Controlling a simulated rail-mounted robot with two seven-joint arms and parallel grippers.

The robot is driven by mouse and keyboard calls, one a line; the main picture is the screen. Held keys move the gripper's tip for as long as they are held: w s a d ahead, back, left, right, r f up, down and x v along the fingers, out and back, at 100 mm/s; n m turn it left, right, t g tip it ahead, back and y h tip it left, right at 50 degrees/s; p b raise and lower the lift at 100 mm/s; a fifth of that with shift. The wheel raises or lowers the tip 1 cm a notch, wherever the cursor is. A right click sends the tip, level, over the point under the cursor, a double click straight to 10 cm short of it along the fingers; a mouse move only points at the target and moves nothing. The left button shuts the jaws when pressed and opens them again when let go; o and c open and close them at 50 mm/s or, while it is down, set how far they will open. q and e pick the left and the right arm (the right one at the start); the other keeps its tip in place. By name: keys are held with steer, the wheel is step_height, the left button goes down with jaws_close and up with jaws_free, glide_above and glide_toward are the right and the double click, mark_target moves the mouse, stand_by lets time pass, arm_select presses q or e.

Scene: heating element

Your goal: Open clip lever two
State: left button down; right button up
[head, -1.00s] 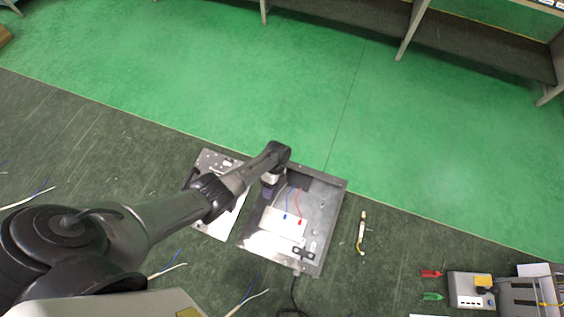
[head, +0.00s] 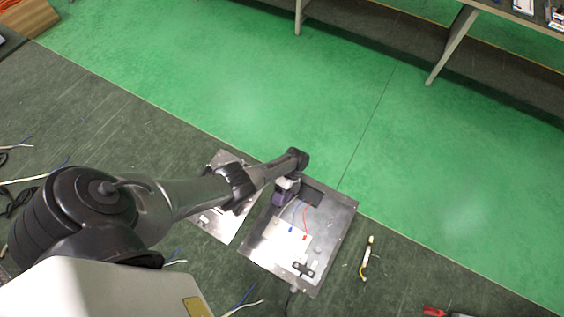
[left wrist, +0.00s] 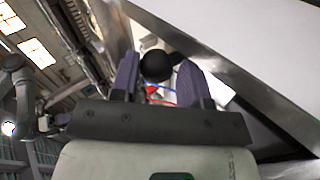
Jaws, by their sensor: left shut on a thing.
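An open metal box (head: 337,222) lies on the dark floor. A red wire (head: 306,213) and a blue wire (head: 295,212) run inside it to a white plate (head: 275,232) with small red and blue tips. My left gripper (head: 281,196) reaches down into the box's upper left part. In the left wrist view its two fingers (left wrist: 157,72) stand on either side of a black rounded piece (left wrist: 155,66) and are shut on it. The red and blue wires show behind it. I cannot tell which clip lever this is. My right gripper is not in view.
A flat metal panel (head: 218,224) lies left of the box, partly under my arm. A small white-and-yellow piece (head: 367,256) lies right of the box. A red-handled object (head: 433,311) shows at the bottom edge. Green floor beyond is clear, up to a bench leg (head: 452,45).

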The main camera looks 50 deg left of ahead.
arm_select(q)
steer(key=c, duration=1)
jaws_free()
steer(key=shift+s+f, duration=0.25)
steer(key=shift+f, duration=0.05)
steer(key=o, duration=0.4)
steer(key=shift+c, duration=0.2)
steer(key=shift+r, duration=0.1)
steer(key=shift+w+r, duration=0.1)
steer(key=shift+w, duration=0.05)
steer(key=shift+w+a+r, duration=0.15)
steer(key=shift+w+r, duration=0.2)
steer(key=shift+w, duration=0.05)
steer(key=b+v, duration=0.1)
steer(key=v, duration=1.1)
steer(key=shift+r+b, duration=0.15)
steer(key=shift+b, duration=0.2)
steer(key=shift+w+a, duration=0.1)
steer(key=shift+a, duration=0.05)
